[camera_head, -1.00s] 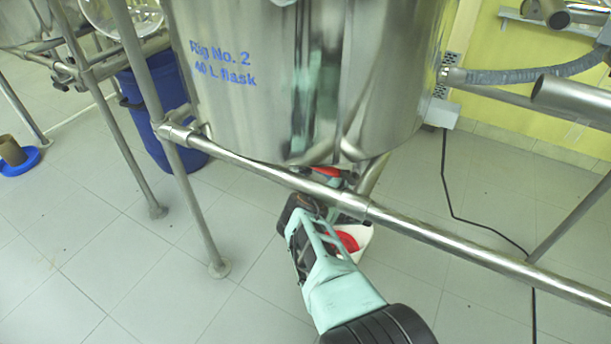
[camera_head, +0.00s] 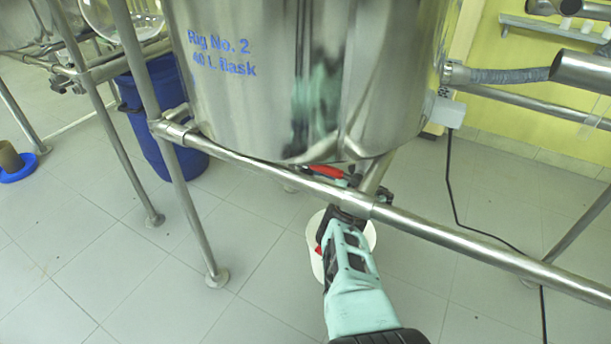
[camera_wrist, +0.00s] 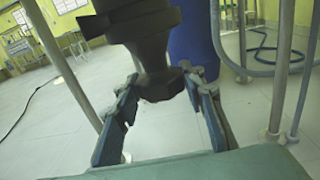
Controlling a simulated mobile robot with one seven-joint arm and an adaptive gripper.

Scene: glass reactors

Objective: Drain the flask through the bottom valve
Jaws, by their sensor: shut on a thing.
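The steel vessel marked "Rig No. 2, 40 L flask" (camera_head: 265,110) fills the upper middle of the head view. Under it, a red lever (camera_head: 325,172) shows just behind the front rail. My gripper (camera_head: 348,212) reaches in under this rail. In the wrist view, my gripper (camera_wrist: 166,82) has a finger on each side of a dark valve part (camera_wrist: 158,60) and is shut on it. The exact contact is hard to make out. A white container (camera_head: 368,232) stands on the floor below, partly hidden by my gripper, with something red at its left.
The steel front rail (camera_head: 270,177) crosses above my gripper. Frame legs (camera_head: 195,215) stand to the left. A blue bin (camera_head: 150,110) is behind them. A black cable (camera_head: 452,190) lies at right. The tiled floor at front left is clear.

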